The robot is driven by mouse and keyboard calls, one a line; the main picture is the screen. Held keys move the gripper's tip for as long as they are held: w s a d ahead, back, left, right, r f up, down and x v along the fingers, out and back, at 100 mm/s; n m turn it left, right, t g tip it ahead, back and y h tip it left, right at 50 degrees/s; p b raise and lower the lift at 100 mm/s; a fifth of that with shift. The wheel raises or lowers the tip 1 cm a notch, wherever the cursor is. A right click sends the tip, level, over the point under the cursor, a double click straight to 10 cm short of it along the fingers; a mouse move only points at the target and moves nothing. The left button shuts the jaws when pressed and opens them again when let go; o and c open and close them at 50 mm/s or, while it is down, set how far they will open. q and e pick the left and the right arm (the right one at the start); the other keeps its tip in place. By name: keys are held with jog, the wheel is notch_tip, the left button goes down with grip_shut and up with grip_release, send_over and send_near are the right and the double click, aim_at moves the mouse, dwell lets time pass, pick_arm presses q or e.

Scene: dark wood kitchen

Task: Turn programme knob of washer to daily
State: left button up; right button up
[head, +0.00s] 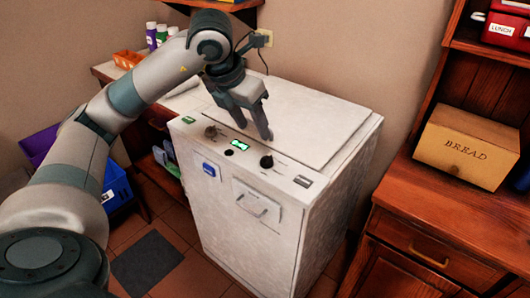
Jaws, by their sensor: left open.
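The washer (237,228) is a white top-loading box with a sloped control strip along its front top edge. One dark knob (266,161) sits on the right part of the strip, and another knob (210,131) sits on the left part. Their markings are too small to read, so I cannot tell which is the programme knob or where it points. A green display (239,144) is lit between them. My left gripper (255,130) is open above the strip, fingers pointing down, between the two knobs and apparently touching neither. My right gripper is not in view.
A wooden cabinet (425,238) with a bread box (467,146) stands to the right. A low shelf with bottles (152,36) and an orange box (127,59) stands behind on the left. A wall socket (263,38) with a cable is behind the washer.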

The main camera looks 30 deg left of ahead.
aim_at(266, 157)
pick_arm(q)
jog(key=p+x, duration=0.1)
jog(key=x, duration=1.1)
jog(key=shift+f+p, duration=0.2)
jog(key=shift+p, duration=0.15)
jog(key=shift+w+f, duration=0.15)
jog(key=shift+f, duration=0.25)
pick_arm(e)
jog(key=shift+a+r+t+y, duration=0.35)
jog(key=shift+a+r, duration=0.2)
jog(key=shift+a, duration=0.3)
pick_arm(q)
jog(key=c, duration=1)
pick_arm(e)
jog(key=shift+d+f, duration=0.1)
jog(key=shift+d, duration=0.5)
